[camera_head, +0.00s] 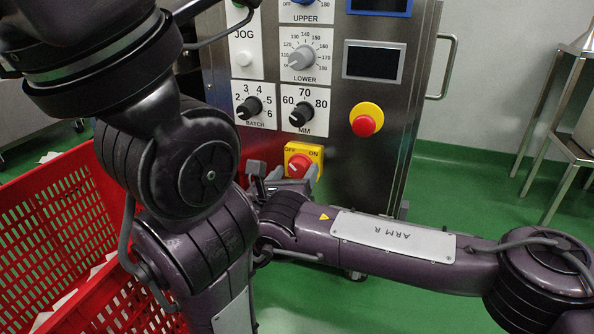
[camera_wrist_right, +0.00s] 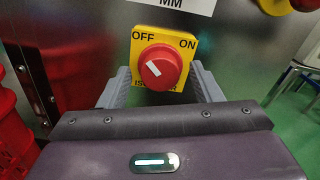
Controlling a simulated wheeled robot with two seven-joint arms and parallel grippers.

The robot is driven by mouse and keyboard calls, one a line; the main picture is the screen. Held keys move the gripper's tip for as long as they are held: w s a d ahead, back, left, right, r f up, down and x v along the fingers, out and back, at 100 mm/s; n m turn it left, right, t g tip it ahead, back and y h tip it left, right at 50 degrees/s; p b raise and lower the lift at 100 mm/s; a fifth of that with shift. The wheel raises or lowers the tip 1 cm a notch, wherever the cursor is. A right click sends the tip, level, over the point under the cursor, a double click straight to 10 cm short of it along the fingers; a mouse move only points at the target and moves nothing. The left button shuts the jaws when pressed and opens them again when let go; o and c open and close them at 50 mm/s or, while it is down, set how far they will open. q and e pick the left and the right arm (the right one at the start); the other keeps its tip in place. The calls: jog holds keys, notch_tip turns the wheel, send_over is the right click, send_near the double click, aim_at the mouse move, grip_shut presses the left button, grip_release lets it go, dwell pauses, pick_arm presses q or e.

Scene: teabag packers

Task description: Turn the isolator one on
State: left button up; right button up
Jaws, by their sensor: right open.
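The isolator is a yellow plate (camera_head: 303,150) with a red rotary knob (camera_head: 299,167), low on the steel machine panel in the head view. In the right wrist view the red knob (camera_wrist_right: 160,67) has a white mark slanting up and left, toward the OFF label; ON is at upper right. My right gripper (camera_head: 290,176) is open in front of the isolator. In the wrist view its grey fingers (camera_wrist_right: 160,76) stand either side of the knob, apart from it; contact with the plate cannot be told. My left arm crosses the head view's left side; its gripper is not seen.
Above the isolator are black BATCH (camera_head: 249,107) and MM (camera_head: 301,114) dials, a grey LOWER dial (camera_head: 301,59) and a red emergency button (camera_head: 365,121). Red crates (camera_head: 62,188) stand at left. A steel rack (camera_head: 568,120) stands at right, with clear green floor before it.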

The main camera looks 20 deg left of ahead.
jog(key=c, duration=1)
jog(key=shift+m, duration=0.3)
jog(key=m, duration=0.4)
jog(key=shift+d, duration=0.1)
jog(key=m, duration=0.9)
jog(key=shift+m, duration=2.1)
